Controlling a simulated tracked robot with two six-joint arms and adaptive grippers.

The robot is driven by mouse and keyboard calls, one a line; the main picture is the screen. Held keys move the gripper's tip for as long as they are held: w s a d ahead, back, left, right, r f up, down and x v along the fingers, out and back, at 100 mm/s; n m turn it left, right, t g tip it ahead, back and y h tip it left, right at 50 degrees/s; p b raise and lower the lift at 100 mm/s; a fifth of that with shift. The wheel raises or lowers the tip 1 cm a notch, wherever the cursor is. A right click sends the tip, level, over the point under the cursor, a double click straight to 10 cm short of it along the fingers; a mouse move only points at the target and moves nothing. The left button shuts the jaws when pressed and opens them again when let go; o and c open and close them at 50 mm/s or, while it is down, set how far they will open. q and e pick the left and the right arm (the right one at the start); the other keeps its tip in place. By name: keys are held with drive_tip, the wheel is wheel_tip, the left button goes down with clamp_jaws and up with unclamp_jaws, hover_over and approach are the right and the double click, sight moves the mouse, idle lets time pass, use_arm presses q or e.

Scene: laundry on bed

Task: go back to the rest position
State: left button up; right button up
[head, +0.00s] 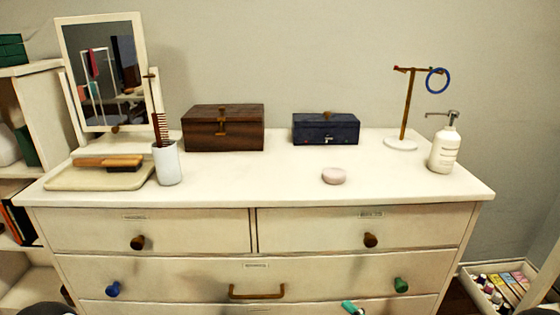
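Neither of my grippers shows in the head view. Dark rounded shapes at the bottom left and bottom right corners may be parts of my arms, but too little of them shows to tell. In front of me stands a cream dresser (340,220) with its drawers looking shut. The lower part of the dresser is cut off by the picture's bottom edge.
On the dresser are a mirror (103,80), tray (70,180) with brush, white cup (167,163) with comb, brown box (224,128), blue box (326,128), pink disc (334,176), stand (402,143) with blue ring, and pump bottle (445,148). Shelves flank it left.

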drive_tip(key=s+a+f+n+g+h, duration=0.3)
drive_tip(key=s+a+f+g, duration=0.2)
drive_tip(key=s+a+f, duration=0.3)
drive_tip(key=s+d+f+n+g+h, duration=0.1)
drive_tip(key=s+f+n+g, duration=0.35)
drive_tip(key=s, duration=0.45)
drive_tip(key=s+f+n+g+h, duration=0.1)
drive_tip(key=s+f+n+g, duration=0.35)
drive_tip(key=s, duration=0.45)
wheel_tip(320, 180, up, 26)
drive_tip(key=p, duration=2.6)
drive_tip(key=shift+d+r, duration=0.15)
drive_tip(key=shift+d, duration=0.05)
